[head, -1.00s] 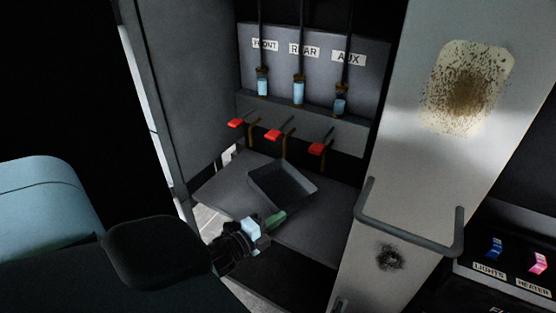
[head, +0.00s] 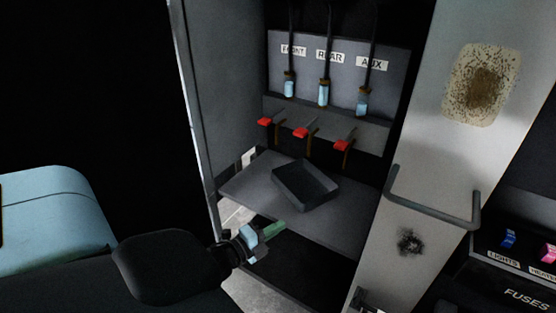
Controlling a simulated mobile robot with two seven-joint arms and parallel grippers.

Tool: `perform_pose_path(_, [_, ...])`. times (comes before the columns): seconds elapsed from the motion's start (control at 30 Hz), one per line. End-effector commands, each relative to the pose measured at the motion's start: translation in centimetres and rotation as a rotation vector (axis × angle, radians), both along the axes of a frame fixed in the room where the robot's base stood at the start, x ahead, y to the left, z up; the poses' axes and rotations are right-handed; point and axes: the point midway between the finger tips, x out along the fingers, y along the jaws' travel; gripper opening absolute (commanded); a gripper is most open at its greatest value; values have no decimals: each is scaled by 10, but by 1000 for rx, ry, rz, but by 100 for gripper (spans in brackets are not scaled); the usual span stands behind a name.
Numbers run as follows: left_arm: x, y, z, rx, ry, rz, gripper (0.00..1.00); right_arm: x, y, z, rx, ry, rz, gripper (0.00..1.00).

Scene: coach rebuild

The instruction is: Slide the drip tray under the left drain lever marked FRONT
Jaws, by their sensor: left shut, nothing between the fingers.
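The drip tray (head: 318,200) is a shallow dark rectangular pan, lying askew on the grey shelf (head: 345,222) inside the open locker. The left lever (head: 265,121) has a red handle and sits below the FRONT label (head: 293,49). My left gripper (head: 280,229) has green fingertips, shut and empty, near the shelf's front edge, apart from the tray. My right gripper is not in view.
The right lever (head: 342,145) sits under AUX. Blue sight glasses (head: 323,94) stand above the levers. A stained metal door (head: 455,150) with a bar handle (head: 432,212) bounds the right; a grey panel (head: 222,90) bounds the left. The shelf's left part is clear.

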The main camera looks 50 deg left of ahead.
Motion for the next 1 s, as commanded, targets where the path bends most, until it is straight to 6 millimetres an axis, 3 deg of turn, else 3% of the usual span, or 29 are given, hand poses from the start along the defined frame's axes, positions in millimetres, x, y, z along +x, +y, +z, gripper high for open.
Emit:
perform_pose_path(0.03, [-3,-2,-3,-13,9,1,0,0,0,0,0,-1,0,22])
perform_pose_path(0.13, [-19,-13,-20,-89,58,16,0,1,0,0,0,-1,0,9])
perform_pose_path(0.2, [-42,-27,-40,-191,124,40,0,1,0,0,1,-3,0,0])
perform_pose_path(0.27, [-68,-44,-62,-308,201,72,0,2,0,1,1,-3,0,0])
perform_pose_path(0.4, [-150,-91,-111,-640,426,196,0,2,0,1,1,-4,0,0])
perform_pose_path(0.5, [-213,-127,-135,-872,589,309,0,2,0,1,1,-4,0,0])
perform_pose_path(0.6, [-270,-160,-147,-1069,734,430,0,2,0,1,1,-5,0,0])
perform_pose_path(0.73, [-325,-194,-151,-1255,874,562,0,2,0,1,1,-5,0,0])
perform_pose_path(0.83, [-351,-210,-150,-1338,938,629,0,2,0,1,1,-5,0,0])
perform_pose_path(1.0, [-365,-220,-149,-1385,976,671,0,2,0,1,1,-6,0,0])
